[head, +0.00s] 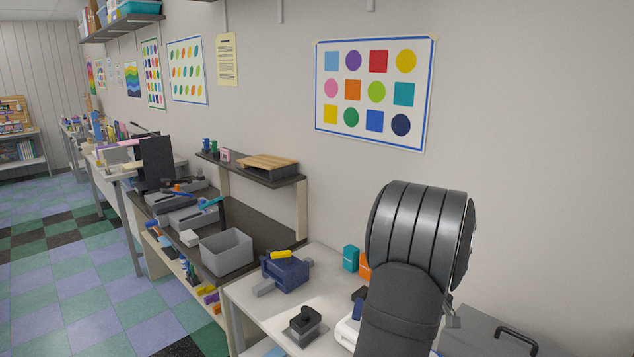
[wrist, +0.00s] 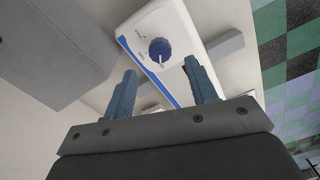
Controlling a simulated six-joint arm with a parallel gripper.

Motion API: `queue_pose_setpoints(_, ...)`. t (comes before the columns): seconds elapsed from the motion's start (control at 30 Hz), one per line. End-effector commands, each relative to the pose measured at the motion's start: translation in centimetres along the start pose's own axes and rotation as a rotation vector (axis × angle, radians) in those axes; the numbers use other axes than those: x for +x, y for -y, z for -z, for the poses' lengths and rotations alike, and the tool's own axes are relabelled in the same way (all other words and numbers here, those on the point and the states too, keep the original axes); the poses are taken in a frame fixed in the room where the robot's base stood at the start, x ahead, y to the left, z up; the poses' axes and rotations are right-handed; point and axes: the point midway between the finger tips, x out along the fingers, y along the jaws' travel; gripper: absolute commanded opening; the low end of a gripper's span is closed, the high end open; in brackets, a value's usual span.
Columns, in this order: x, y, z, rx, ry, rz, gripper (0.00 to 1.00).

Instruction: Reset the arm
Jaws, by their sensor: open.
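My gripper (wrist: 160,72) is open in the wrist view, with its two blue-grey fingers apart and nothing held between them. Past the fingertips is a white device (wrist: 143,27) with a blue knob (wrist: 160,51) and a blue stripe. I cannot tell how far the fingers are from it. In the head view my dark arm rises at the right over the near table, and it hides the gripper there.
A white machine (head: 345,333) is partly hidden behind my arm. A black-topped stamp-like tool (head: 304,322), a dark blue device (head: 287,272) and a teal box (head: 351,258) stand on the white table (head: 250,300). A grey bin (head: 227,254) is farther left. A grey case (head: 480,330) is at right.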

Motion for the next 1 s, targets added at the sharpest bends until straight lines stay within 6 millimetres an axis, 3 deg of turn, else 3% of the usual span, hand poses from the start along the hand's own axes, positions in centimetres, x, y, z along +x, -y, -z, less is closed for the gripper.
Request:
queue_pose_setpoints(0.27, 5.8, 0.1, -0.1, 0.0, 0.002, 0.004, 0.52)
queue_pose_setpoints(1.0, 5.4, 0.0, 0.0, 0.612, 0.0, 0.0, 0.52)
